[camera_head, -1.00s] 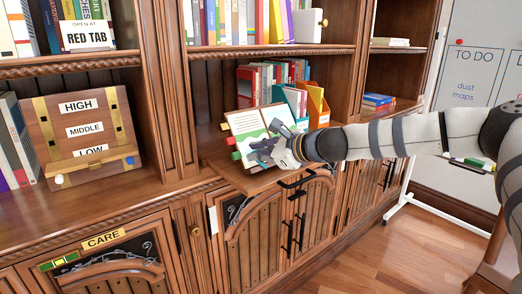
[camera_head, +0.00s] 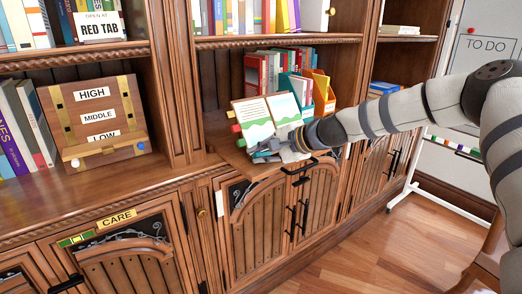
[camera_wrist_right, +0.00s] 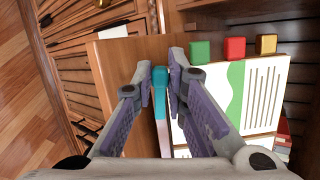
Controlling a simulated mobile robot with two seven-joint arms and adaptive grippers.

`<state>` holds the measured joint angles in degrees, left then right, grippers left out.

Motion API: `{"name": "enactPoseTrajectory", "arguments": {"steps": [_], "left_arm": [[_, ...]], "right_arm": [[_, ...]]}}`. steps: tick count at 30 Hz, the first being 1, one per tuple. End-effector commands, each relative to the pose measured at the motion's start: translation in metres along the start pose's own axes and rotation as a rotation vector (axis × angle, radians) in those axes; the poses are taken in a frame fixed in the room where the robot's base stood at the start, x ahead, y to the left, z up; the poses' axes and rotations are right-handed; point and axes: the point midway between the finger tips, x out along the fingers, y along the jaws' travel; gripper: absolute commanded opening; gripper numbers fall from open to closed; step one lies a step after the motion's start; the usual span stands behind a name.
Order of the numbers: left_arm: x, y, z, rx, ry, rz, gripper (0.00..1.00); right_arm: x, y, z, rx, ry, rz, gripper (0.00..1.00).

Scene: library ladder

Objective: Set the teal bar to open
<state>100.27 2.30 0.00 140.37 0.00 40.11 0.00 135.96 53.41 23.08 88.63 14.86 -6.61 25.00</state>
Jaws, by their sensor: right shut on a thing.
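The teal bar (camera_wrist_right: 160,92) shows in the right wrist view as a narrow upright strip between my right gripper's two fingers (camera_wrist_right: 160,78). The fingers are closed in on it near its top end. A pale lower part of it runs down toward the palm. In the head view my right gripper (camera_head: 275,152) is at the lower front of an open book, over the wooden pull-out board (camera_head: 232,158); the bar is mostly hidden there. The open book (camera_head: 256,120) has a green and white page and coloured tabs. My left gripper is not in view.
Green (camera_wrist_right: 200,50), red (camera_wrist_right: 235,47) and yellow (camera_wrist_right: 266,45) tabs stand along the book's edge. Books and an orange holder (camera_head: 322,90) stand behind. A HIGH/MIDDLE/LOW board (camera_head: 125,95) is at left. Black handles (camera_head: 304,215) project from the doors below.

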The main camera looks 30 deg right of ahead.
Motion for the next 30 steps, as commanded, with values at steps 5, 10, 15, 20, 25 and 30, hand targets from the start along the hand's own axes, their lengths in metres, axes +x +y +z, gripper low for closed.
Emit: {"name": "enactPoseTrajectory", "arguments": {"steps": [5, 10, 15, 20, 25, 30], "left_arm": [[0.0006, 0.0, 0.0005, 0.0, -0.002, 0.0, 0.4], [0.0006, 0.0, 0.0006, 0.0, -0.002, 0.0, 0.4], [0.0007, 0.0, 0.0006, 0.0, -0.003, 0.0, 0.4], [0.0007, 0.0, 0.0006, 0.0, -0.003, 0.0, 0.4], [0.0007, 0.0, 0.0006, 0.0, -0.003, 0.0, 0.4], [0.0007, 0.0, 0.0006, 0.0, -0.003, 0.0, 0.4]], "right_arm": [[0.0013, 0.0071, -0.0007, -0.075, 0.0, 0.027, 0.0], [0.0013, 0.009, -0.0009, -0.118, -0.001, 0.038, 0.0], [0.0013, 0.0101, -0.0011, -0.137, 0.0, 0.043, 0.0], [0.0014, 0.0106, -0.0011, -0.14, -0.001, 0.045, 0.0], [0.0015, 0.0109, -0.0011, -0.139, -0.001, 0.045, 0.0], [0.0015, 0.0107, -0.0012, -0.139, -0.001, 0.045, 0.33]]}}
